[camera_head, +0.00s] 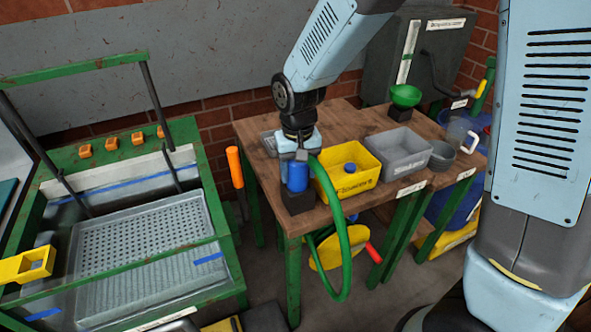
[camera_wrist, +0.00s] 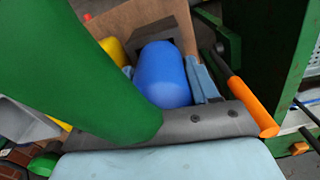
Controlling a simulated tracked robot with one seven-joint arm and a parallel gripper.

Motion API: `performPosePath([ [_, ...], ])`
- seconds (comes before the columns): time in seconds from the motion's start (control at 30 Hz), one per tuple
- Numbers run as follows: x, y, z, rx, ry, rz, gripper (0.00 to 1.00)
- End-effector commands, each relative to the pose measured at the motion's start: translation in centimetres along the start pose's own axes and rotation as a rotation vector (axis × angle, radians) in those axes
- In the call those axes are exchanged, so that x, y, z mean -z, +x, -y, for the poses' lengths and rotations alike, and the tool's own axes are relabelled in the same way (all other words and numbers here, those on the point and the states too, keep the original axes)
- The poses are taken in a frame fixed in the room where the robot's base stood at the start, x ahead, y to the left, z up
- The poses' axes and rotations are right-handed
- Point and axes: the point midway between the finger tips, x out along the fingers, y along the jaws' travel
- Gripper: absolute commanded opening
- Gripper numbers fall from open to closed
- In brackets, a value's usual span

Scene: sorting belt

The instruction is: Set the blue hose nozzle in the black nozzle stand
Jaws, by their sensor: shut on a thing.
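The blue hose nozzle (camera_head: 297,177) is upright at the front left corner of the wooden table, with the green hose (camera_head: 342,230) looping from its top down past the table edge. My gripper (camera_head: 297,163) points down and is shut on the nozzle. In the wrist view the nozzle (camera_wrist: 163,78) lies between the light-blue fingers (camera_wrist: 168,82). The black nozzle stand (camera_head: 299,203) is directly under the nozzle and also shows beyond it in the wrist view (camera_wrist: 150,43). The nozzle's lower end meets the stand's top in the picture; I cannot tell how deep it sits.
A yellow bin (camera_head: 347,183) stands close right of the nozzle, then a grey bin (camera_head: 400,152) and grey bowl (camera_head: 441,155). An orange handle (camera_head: 235,167) rises left of the table (camera_head: 263,142). A green-framed machine (camera_head: 215,225) fills the left.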

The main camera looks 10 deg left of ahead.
Motion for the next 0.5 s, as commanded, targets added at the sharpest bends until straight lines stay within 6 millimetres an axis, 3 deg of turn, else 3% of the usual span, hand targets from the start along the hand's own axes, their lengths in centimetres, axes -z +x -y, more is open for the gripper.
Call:
performPosePath([
  [0.33,-0.02,0.00,0.00,0.000,0.000,0.001,0.89],
  [0.5,-0.03,0.01,-0.01,0.000,0.000,0.001,0.89],
])
